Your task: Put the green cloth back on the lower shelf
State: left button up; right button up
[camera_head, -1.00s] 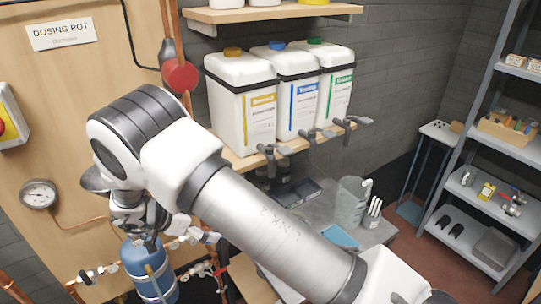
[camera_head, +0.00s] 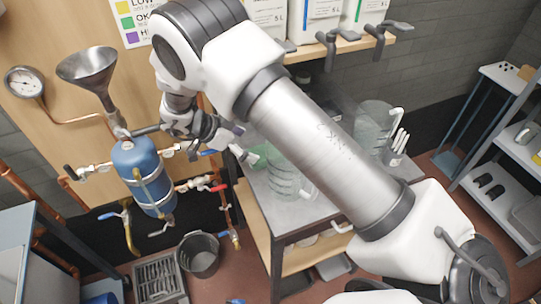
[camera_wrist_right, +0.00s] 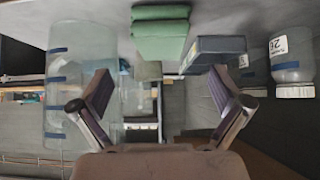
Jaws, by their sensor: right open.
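The green cloth (camera_head: 262,155) lies on the grey bench top, partly hidden behind my right gripper and a clear jug. In the right wrist view the folded green cloth (camera_wrist_right: 160,38) is at top centre, beyond the fingertips. My right gripper (camera_head: 243,143) is over the bench's left end, beside the cloth. In the wrist view the right gripper (camera_wrist_right: 160,90) has its fingers spread, with nothing between them. A wooden lower shelf (camera_head: 305,258) is under the bench top. My left gripper is not in view.
A clear jug (camera_head: 288,180) stands close to the cloth, and another jug (camera_head: 374,122) is further right. A dark blue box (camera_wrist_right: 214,52) is beside the cloth. The blue vessel (camera_head: 143,168) and funnel (camera_head: 90,70) are left of the gripper. A bucket (camera_head: 199,254) stands on the floor.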

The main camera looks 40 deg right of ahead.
jog(key=p+x, duration=0.1)
jog(key=x, duration=0.6)
jog(key=shift+w+f+p, duration=0.1)
jog(key=shift+f+p, duration=0.2)
jog(key=shift+p, duration=0.1)
jog(key=shift+a+r, duration=0.1)
jog(key=c, duration=1.4)
